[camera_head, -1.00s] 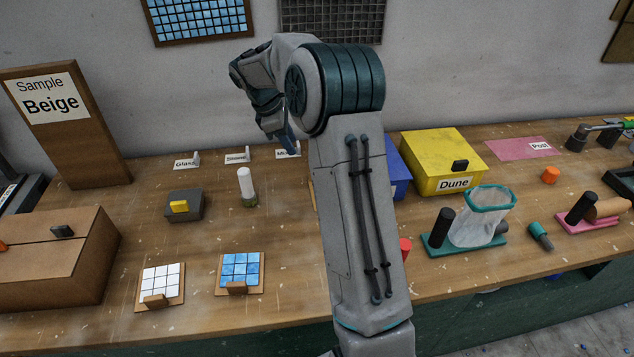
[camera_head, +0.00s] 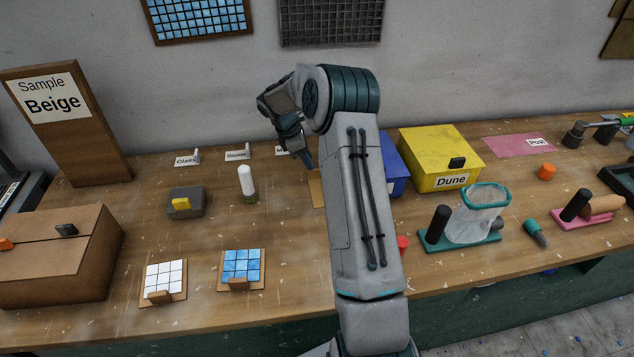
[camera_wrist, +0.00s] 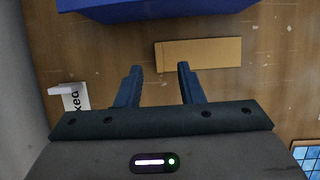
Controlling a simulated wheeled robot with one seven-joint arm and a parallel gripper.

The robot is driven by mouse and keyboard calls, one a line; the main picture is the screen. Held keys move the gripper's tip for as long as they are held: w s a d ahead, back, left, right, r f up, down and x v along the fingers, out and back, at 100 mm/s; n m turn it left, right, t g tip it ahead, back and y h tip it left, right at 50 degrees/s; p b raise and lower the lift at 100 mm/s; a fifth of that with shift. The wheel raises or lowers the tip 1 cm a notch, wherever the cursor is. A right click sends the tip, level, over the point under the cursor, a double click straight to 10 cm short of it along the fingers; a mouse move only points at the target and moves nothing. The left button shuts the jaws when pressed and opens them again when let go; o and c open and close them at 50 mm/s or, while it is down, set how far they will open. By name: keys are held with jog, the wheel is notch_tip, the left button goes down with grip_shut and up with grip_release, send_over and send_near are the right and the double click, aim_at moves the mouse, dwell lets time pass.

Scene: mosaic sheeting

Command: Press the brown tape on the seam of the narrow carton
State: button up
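A brown carton (camera_head: 55,262) stands at the left end of the bench in the head view, with a line across its top and a dark tab (camera_head: 67,229) on it. A narrow, plain tan cardboard piece (camera_wrist: 198,53) lies in front of my gripper in the wrist view; it also shows partly behind my arm in the head view (camera_head: 316,188). I cannot tell which of these is the narrow carton, and I make out no brown tape. My gripper (camera_wrist: 160,70) is open and empty, above the bench, its fingers pointing towards the tan piece.
A blue box (camera_head: 393,170) and a yellow "Dune" box (camera_head: 440,158) stand right of my arm.

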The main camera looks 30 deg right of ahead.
aim_at(314, 178)
jog(key=p+x, duration=0.1)
jog(key=x, duration=0.4)
jog(key=shift+f, duration=0.15)
grip_shut()
